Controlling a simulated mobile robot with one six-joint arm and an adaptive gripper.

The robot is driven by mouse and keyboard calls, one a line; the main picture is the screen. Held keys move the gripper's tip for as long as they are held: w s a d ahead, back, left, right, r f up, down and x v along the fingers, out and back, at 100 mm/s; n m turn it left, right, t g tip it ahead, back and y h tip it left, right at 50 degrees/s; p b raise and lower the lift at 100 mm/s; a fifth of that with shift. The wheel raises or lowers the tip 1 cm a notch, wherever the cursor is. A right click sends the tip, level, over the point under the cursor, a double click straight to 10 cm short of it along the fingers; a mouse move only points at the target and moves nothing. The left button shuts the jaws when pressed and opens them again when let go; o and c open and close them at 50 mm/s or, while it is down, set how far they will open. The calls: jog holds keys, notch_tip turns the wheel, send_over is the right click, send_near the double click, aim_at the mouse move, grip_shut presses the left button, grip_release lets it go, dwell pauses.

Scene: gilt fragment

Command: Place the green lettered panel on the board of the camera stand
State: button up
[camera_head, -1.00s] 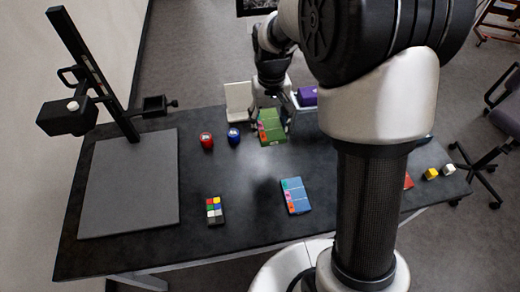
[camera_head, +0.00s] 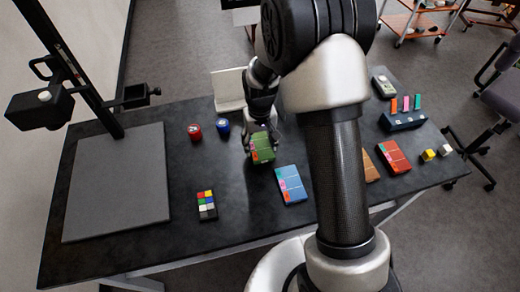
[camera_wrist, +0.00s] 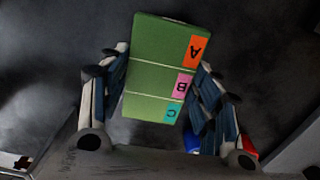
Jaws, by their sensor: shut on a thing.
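The green lettered panel (camera_head: 262,147) is in my gripper (camera_head: 262,128), above the middle of the black table. In the wrist view the panel (camera_wrist: 158,75) shows orange A, pink B and teal C labels. The fingers of my gripper (camera_wrist: 160,92) are shut on its two long sides. The camera stand stands at the left of the head view, with a dark post (camera_head: 75,65) and a flat grey board (camera_head: 118,185). The board is bare. The panel is well to the right of the board.
A colour chart (camera_head: 207,205) and a blue lettered panel (camera_head: 291,185) lie nearer the front.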

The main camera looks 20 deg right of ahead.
aim_at(260, 146)
jog(key=shift+f+b, duration=0.3)
jog(key=shift+f, duration=1.25)
jog(key=shift+f, duration=0.1)
jog(key=shift+f, duration=0.15)
jog(key=o, duration=1.1)
